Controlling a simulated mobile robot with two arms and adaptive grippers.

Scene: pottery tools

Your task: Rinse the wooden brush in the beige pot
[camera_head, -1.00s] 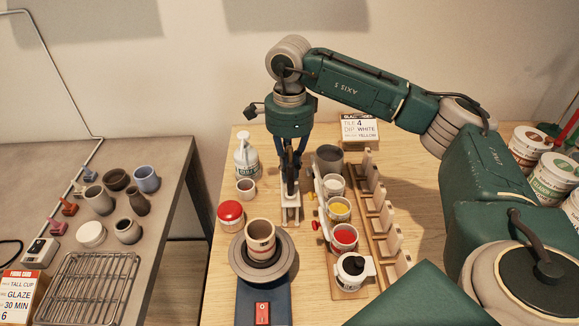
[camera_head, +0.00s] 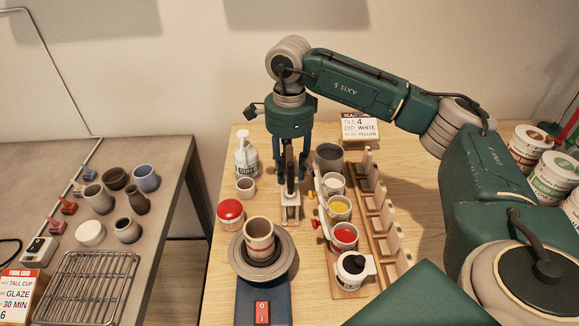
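My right gripper (camera_head: 292,172) points straight down over a small pale stand (camera_head: 291,206) in the middle of the wooden table. Its fingers are apart. A dark, slim upright thing, perhaps the wooden brush (camera_head: 290,180), stands between them with its lower end at the stand; its details are too small to tell. A small beige pot (camera_head: 246,188) stands left of the stand, by a white pump bottle (camera_head: 246,153). A larger beige banded cup (camera_head: 259,238) sits on the wheel (camera_head: 263,264). I cannot tell which is the task's beige pot. My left gripper is not in view.
Right of the stand is a row of pots: grey (camera_head: 328,158), white (camera_head: 334,184), yellow (camera_head: 339,208), red (camera_head: 344,236) and a black-lidded one (camera_head: 351,270). A wooden rack (camera_head: 379,215) runs beside them. A red-lidded jar (camera_head: 230,213) stands at left.

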